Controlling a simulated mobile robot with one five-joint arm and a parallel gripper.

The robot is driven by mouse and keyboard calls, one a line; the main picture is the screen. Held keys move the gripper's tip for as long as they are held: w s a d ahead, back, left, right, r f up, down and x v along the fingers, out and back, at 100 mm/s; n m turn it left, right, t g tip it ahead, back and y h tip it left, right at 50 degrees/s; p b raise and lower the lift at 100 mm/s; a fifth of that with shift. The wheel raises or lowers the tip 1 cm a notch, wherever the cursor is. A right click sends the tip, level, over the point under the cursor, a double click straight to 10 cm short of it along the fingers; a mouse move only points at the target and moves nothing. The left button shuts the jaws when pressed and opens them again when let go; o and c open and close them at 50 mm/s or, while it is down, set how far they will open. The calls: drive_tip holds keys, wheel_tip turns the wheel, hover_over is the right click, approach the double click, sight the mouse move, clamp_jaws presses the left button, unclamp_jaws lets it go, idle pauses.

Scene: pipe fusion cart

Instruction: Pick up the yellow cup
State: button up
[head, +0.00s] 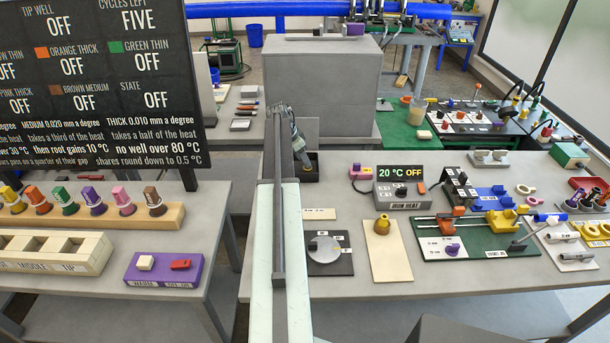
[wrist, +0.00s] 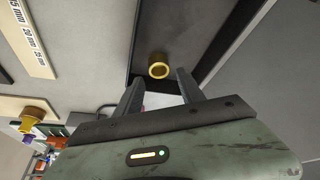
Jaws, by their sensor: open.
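A yellow round piece with an open, ring-like top (wrist: 159,66) stands inside a dark tray in the wrist view; it looks like a cup. My gripper (wrist: 159,76) is open, its two fingertips on either side of and just short of this piece, with nothing between them. In the head view, my gripper (head: 306,163) is over a small dark tray (head: 312,177), and the cup there is hidden. Another yellow, cone-like piece (head: 382,225) stands on a cream board (head: 389,262); it seems to show at the lower left of the wrist view (wrist: 33,114).
A large grey box (head: 320,90) stands behind the tray. A heater box (head: 402,195) and a green fixture board (head: 460,243) lie to the right. A rack of coloured cones (head: 100,217) is on the left table, below a dark sign (head: 100,85).

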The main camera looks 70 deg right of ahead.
drive_tip(key=shift+f, duration=0.15)
drive_tip(key=b+x, duration=0.5)
drive_tip(key=shift+a+f, duration=0.1)
drive_tip(key=shift+f, duration=0.1)
drive_tip(key=shift+r, duration=0.2)
clamp_jaws()
drive_tip(key=shift+r+p, duration=0.15)
drive_tip(key=shift+p, duration=0.25)
